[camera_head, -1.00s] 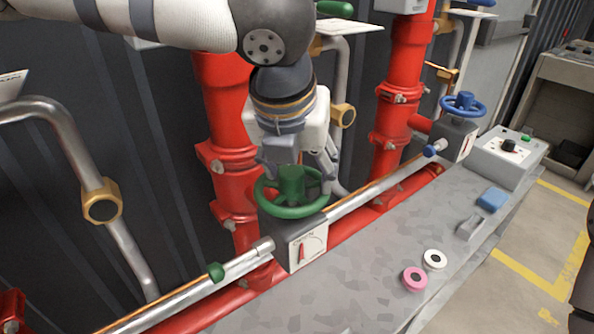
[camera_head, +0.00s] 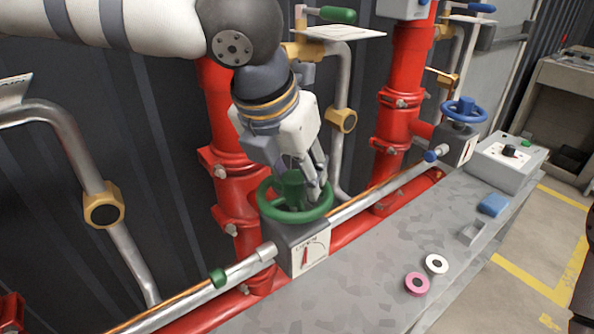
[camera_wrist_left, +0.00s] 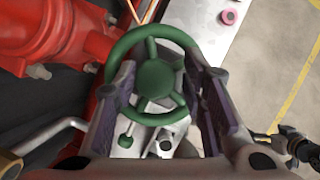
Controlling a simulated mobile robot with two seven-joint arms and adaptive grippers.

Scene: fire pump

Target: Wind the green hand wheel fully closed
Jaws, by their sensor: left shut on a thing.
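The green hand wheel (camera_head: 277,214) sits on top of a grey valve box (camera_head: 283,236) in the head view. A white dial plate with a red pointer (camera_head: 305,255) is on the box's front. My left gripper (camera_head: 305,186) comes down onto the wheel from above, tilted, and is shut on it. In the left wrist view the wheel (camera_wrist_left: 155,82) lies between the two fingers, its hub in the middle; the exact finger contact is hard to see. A dark jointed part at the right of that view looks like my right gripper (camera_wrist_left: 285,145); its jaws are unclear.
Red pipes (camera_head: 228,130) stand behind the wheel. A silver rod (camera_head: 370,195) runs to a valve with a blue wheel (camera_head: 464,109). The grey bench (camera_head: 350,290) holds a pink ring (camera_head: 407,286), a white ring (camera_head: 429,261) and a blue block (camera_head: 493,204).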

